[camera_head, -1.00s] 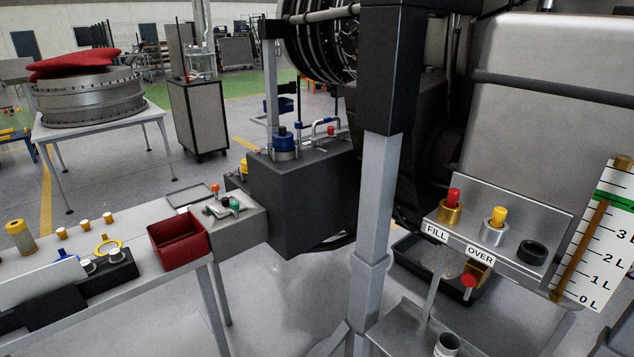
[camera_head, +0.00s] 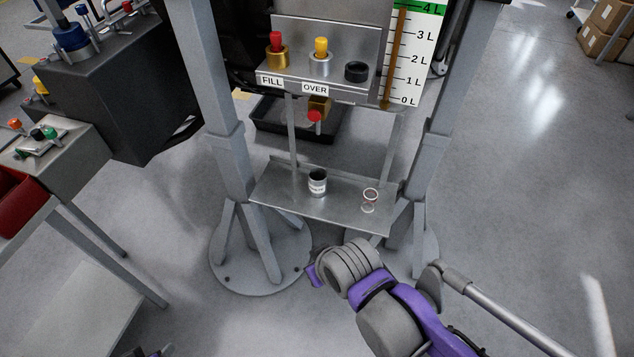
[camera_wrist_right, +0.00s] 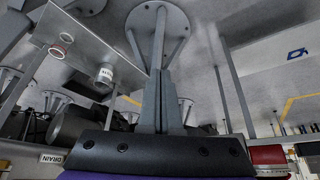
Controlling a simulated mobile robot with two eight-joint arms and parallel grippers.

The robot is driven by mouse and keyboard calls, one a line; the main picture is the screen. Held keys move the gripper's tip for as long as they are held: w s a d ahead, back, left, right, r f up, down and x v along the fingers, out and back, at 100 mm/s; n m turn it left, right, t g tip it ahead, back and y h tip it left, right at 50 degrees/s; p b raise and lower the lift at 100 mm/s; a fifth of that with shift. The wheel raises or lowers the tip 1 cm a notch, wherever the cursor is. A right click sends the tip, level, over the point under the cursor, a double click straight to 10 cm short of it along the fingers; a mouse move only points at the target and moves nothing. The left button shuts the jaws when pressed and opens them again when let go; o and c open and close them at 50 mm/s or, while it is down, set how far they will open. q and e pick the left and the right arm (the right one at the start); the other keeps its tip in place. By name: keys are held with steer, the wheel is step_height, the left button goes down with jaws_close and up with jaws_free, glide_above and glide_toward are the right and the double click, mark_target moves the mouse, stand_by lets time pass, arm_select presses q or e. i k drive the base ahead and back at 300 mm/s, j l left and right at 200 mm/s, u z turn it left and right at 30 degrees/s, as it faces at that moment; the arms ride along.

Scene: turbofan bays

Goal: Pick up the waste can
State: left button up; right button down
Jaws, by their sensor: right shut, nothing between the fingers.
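The waste can (camera_head: 318,182) is a small grey metal can with a white label. It stands upright on the lower metal shelf (camera_head: 285,205) of the stand. In the right wrist view the can (camera_wrist_right: 105,76) appears upside down at upper left, apart from my gripper. My right gripper (camera_wrist_right: 164,76) is shut and empty, pointing toward the stand's legs. In the head view my right arm comes in from the lower right, with its wrist below and in front of the shelf; its fingers are hidden there. My left gripper is not visible; only a dark scrap shows at the bottom edge.
Above are the FILL and OVER ports (camera_head: 290,80) and a red-handled drain valve (camera_head: 314,116). Grey posts (camera_head: 213,100) flank the shelf. A workbench (camera_head: 75,230) stands left; floor on the right is clear.

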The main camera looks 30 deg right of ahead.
mark_target(318, 176)
steer(key=i+j+z, duration=0.1)
steer(key=i, duration=0.25)
steer(key=i+j+z, duration=0.1)
steer(key=i, duration=0.3)
steer(key=i+j+z, duration=0.1)
steer(key=i+j, duration=0.2)
steer(key=z, duration=1.75)
